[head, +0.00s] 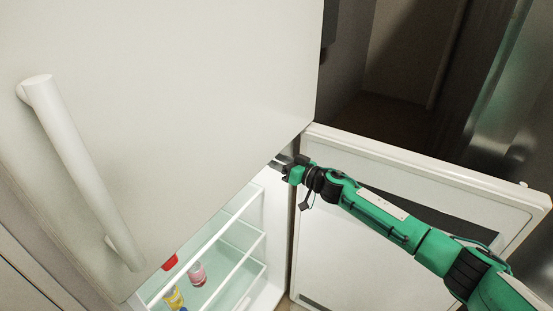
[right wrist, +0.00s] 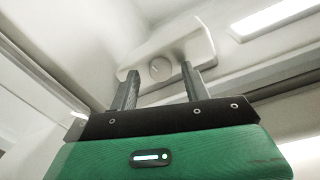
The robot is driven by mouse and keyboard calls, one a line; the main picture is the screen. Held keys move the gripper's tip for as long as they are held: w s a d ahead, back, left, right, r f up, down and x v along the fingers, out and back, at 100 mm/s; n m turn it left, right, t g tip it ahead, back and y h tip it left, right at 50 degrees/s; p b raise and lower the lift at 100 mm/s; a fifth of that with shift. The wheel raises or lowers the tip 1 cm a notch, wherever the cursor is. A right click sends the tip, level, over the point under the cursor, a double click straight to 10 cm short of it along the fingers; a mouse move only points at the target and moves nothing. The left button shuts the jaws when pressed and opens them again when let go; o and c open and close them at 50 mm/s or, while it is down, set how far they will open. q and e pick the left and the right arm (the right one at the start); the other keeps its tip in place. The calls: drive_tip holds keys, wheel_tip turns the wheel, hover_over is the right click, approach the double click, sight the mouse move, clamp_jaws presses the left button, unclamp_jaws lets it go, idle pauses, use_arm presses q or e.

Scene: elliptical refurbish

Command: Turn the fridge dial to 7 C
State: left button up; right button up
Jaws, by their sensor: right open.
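The fridge dial (right wrist: 161,66) is a small round pale knob on a white housing (right wrist: 193,42) at the top inside of the fridge, in the right wrist view. Its markings are too small and blurred to read. My right gripper (right wrist: 159,80) is open, and its two fingers point up toward the dial, one to each side of it in the picture. I cannot tell whether they touch it. In the head view my right gripper (head: 280,164) reaches into the fridge under the upper door, and the dial is hidden there. My left gripper is not in view.
The closed upper door (head: 190,90) with its long handle (head: 80,165) covers the left. The open lower door (head: 400,200) stands to the right, behind my right arm. Shelves (head: 238,232) below hold a pink container (head: 197,273), a yellow item (head: 173,298) and a red item (head: 169,262).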

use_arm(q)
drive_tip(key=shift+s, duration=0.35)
use_arm(e)
drive_tip(key=shift+w+a, duration=0.1)
drive_tip(key=shift+a, duration=0.05)
drive_tip(key=c, duration=1)
drive_tip(key=shift+n, duration=1.4)
drive_tip(key=o, duration=1)
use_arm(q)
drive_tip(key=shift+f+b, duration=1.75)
use_arm(e)
drive_tip(key=v, duration=1.3)
drive_tip(key=shift+s+d, duration=0.25)
